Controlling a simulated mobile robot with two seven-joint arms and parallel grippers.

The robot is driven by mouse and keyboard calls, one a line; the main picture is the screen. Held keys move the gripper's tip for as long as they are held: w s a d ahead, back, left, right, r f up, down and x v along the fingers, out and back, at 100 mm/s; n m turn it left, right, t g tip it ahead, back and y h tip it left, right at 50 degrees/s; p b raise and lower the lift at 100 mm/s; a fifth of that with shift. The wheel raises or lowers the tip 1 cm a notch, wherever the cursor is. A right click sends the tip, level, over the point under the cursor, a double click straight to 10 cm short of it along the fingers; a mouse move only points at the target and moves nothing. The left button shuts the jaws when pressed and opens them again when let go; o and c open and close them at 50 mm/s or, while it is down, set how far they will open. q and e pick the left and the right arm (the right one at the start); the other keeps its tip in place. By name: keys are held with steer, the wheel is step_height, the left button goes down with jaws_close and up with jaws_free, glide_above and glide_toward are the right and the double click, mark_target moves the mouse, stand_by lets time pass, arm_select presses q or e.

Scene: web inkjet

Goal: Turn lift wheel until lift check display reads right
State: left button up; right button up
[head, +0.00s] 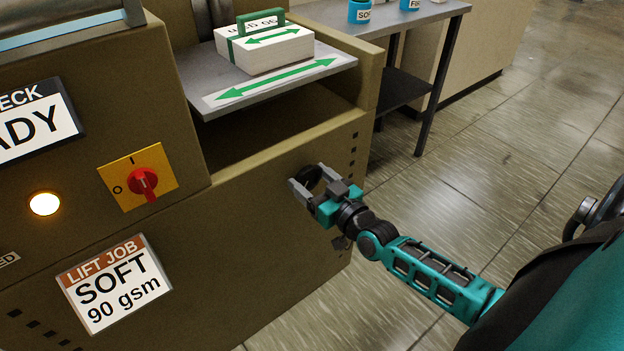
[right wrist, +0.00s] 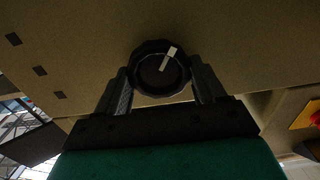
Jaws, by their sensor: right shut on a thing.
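The lift wheel (right wrist: 150,76) is a small black knob with a pale pointer mark, on the machine's brown front panel in the right wrist view. The pointer tilts up and a little to the right there. My right gripper (right wrist: 160,88) has a finger on each side of the knob and is shut on it. In the head view my right gripper (head: 309,185) reaches the panel below the shelf and partly hides the wheel. The check display (head: 36,118) at the left edge is cut off; "ECK" and "ADY" are readable. My left gripper is not in view.
A sign (head: 115,283) reads "LIFT JOB SOFT 90 gsm". A red and yellow switch (head: 140,178) and a lit lamp (head: 44,204) are on the panel. A paper stack (head: 264,48) sits on the shelf (head: 215,91). Open floor lies right, beyond a side table (head: 425,14).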

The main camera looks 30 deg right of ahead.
steer(key=shift+m+p, duration=0.4)
steer(key=shift+m, duration=1.6)
arm_select(q)
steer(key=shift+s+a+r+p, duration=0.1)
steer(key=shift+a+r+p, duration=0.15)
steer(key=shift+p, duration=0.1)
arm_select(e)
steer(key=shift+m, duration=0.6)
steer(key=o, duration=1)
steer(key=shift+o, duration=0.2)
steer(key=shift+d, duration=0.1)
